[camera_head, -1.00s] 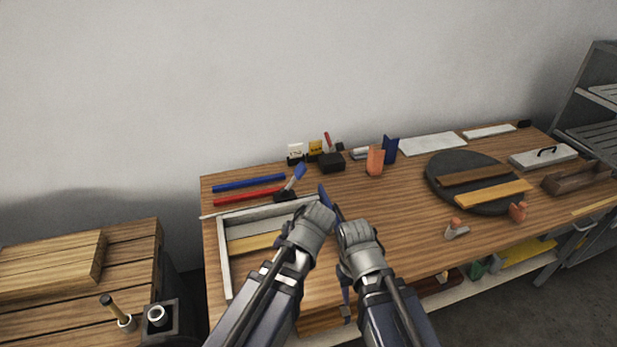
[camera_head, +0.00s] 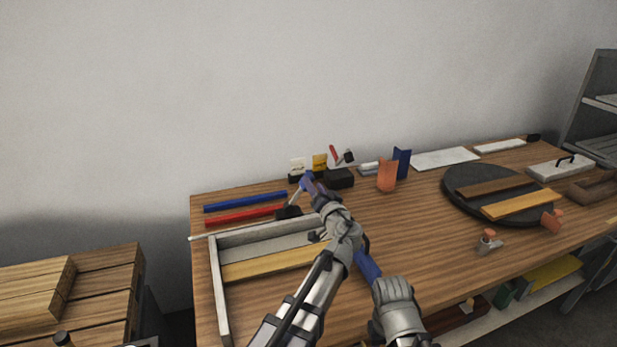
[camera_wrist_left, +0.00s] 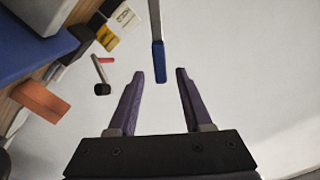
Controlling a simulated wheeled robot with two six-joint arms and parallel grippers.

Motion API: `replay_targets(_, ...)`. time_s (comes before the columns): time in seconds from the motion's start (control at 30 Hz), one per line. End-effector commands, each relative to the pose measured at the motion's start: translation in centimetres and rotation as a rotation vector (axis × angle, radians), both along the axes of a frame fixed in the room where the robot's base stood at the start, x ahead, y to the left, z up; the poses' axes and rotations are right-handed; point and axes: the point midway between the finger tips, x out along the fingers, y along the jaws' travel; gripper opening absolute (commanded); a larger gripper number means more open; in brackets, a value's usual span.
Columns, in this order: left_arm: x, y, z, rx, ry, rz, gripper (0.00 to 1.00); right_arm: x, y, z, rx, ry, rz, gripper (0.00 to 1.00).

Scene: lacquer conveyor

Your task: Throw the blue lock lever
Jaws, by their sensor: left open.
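The blue lock lever (camera_head: 305,183) stands tilted on a dark base (camera_head: 289,212) at the back left of the workbench, its grey rod rising to a blue grip. My left gripper (camera_head: 315,189) is at the blue grip and partly covers it in the head view. In the left wrist view, the blue grip (camera_wrist_left: 159,62) points into the gap between the open purple fingers of the left gripper (camera_wrist_left: 160,78), just ahead of the tips. Nothing shows between the fingers themselves. My right gripper (camera_head: 366,262) is over the bench's front part; its jaw opening cannot be made out.
A wooden-strip tray (camera_head: 220,290) lies under my left arm. Blue (camera_head: 245,201) and red (camera_head: 245,214) bars lie left of the lever. A black box (camera_head: 340,179), orange block (camera_head: 387,176) and dark round turntable (camera_head: 470,208) are to the right. The wall is close behind.

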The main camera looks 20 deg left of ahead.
Motion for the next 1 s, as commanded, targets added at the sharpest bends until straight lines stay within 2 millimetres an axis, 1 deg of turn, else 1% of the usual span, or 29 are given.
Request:
replay_targets(0.17, 0.9, 0.6, 0.0, -0.001, 0.001, 0.002, 0.5, 0.0, 0.0, 0.0, 0.0, 0.0, 0.0, 0.45)
replay_targets(0.27, 1.9, 1.2, 0.0, -0.001, 0.001, 0.002, 0.5, 0.0, 0.0, 0.0, 0.0, 0.0, 0.0, 0.45)
replay_targets(0.5, 5.0, 3.2, 0.0, -0.001, 0.001, 0.003, 0.5, 0.0, 0.0, 0.0, 0.0, 0.0, 0.0, 0.45)
replay_targets(0.6, 6.0, 4.0, 0.0, -0.001, 0.002, 0.003, 0.5, 0.0, 0.0, 0.0, 0.0, 0.0, 0.0, 0.45)
replay_targets(0.7, 6.4, 4.3, 0.0, -0.001, 0.001, 0.001, 0.5, 0.0, 0.0, 0.0, 0.0, 0.0, 0.0, 0.45)
replay_targets(0.93, 6.4, 4.4, 0.0, -0.001, 0.001, 0.001, 0.5, 0.0, 0.0, 0.0, 0.0, 0.0, 0.0, 0.45)
replay_targets(0.97, 6.4, 4.4, 0.0, -0.001, 0.001, 0.001, 0.48, 0.0, 0.0, 0.0, 0.0, 0.0, 0.0, 0.45)
replay_targets(1.0, 6.4, 4.4, 0.0, -0.001, 0.001, 0.001, 0.43, 0.0, 0.0, 0.0, 0.0, 0.0, 0.0, 0.45)
